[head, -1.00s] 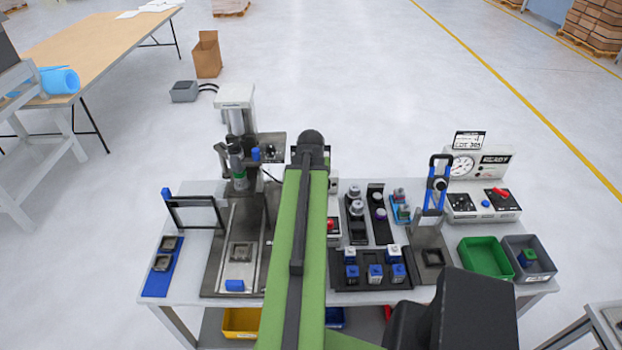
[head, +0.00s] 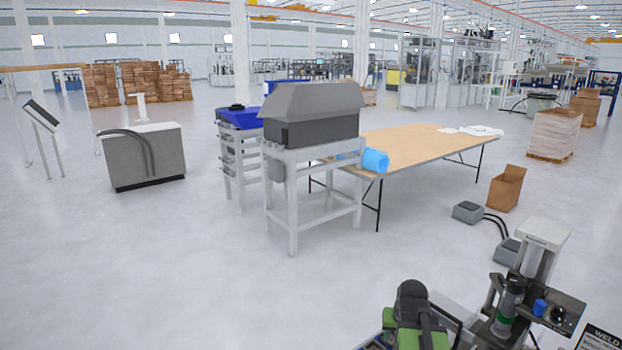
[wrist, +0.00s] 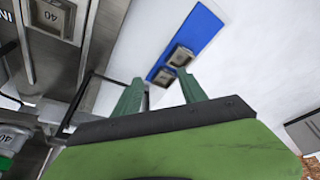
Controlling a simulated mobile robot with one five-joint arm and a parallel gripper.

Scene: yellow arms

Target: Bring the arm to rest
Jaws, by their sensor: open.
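My gripper (wrist: 161,78) shows in the wrist view as two green fingers standing apart with nothing between them. Beyond the fingertips lies a blue strip (wrist: 207,22) on the white bench top, with two grey square parts (wrist: 181,56) on it. The fingers look apart from the strip and the parts. In the head view my green and black arm (head: 415,315) shows only in part at the bottom edge, and the gripper cannot be made out there.
A grey press (head: 540,245) stands close right of my arm, with a dark frame (head: 452,318) between. The wrist view shows metal fixtures on its left. A wooden table (head: 430,147) and grey stand (head: 310,165) are farther off. Open floor (head: 190,270) lies left.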

